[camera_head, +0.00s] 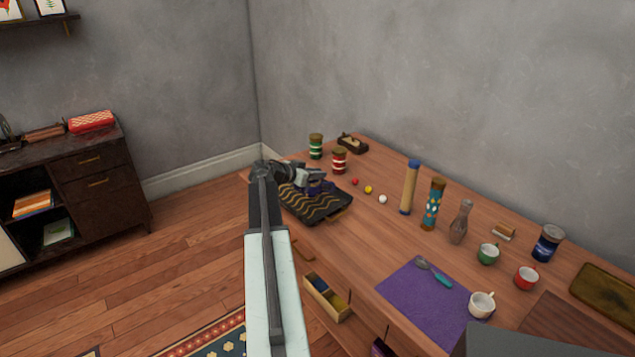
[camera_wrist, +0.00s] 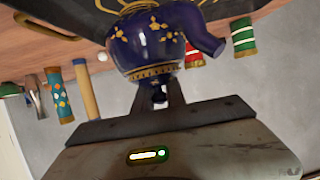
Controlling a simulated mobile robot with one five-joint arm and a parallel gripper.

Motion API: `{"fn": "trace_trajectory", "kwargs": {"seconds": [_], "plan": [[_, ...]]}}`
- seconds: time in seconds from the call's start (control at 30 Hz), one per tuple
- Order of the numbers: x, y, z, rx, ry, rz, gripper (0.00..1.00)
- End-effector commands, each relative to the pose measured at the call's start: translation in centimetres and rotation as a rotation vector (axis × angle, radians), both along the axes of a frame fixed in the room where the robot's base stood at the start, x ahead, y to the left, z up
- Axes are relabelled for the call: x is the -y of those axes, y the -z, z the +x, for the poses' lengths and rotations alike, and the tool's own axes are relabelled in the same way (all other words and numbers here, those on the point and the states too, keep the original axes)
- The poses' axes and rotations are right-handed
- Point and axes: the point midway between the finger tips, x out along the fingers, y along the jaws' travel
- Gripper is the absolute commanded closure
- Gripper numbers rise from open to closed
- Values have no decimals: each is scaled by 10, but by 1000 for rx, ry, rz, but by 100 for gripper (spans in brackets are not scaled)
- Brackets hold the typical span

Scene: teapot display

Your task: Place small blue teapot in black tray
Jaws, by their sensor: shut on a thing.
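The small blue teapot (camera_wrist: 155,42) is dark blue with gold flowers and a curved spout; the wrist view shows it upside down. My gripper (camera_wrist: 161,94) is shut on the knob at the teapot's top. In the head view the teapot (camera_head: 318,186) is a small dark blue shape, partly hidden by my gripper (camera_head: 306,179). The black tray (camera_head: 318,208) with gold wavy lines lies at the table's far left end, directly below the teapot. The tray (camera_wrist: 60,38) also shows behind the teapot in the wrist view. I cannot tell whether the teapot's base touches it.
A green striped jar (camera_head: 316,147) and a red striped jar (camera_head: 339,161) stand behind the tray. Small red, yellow and white balls (camera_head: 368,189) lie to its right. A tan cylinder (camera_head: 409,188) and a patterned cylinder (camera_head: 432,204) stand farther right. A purple mat (camera_head: 405,293) lies nearer.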

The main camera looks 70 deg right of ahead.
Motion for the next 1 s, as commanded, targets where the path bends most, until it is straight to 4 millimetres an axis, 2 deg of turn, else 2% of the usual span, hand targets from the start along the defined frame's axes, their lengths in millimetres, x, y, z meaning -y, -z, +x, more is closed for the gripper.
{"fn": "trace_trajectory", "kwargs": {"seconds": [0.17, 0.27, 0.3, 0.43, 0.7, 0.83, 0.87, 0.9, 1.0], "plan": [[5, 0, 0, -1, 0, 0, 100], [19, 2, 1, 0, -1, 0, 100], [16, 16, 1, 0, -2, 0, 100], [15, 40, 1, 0, -2, 0, 100], [14, 36, 1, -1, -2, -1, 100], [14, 41, 1, -1, -2, -1, 100], [14, 39, 1, 0, -2, 0, 76], [14, 39, 1, 0, -2, 0, 65], [14, 39, 2, 0, -3, 0, 62]]}}
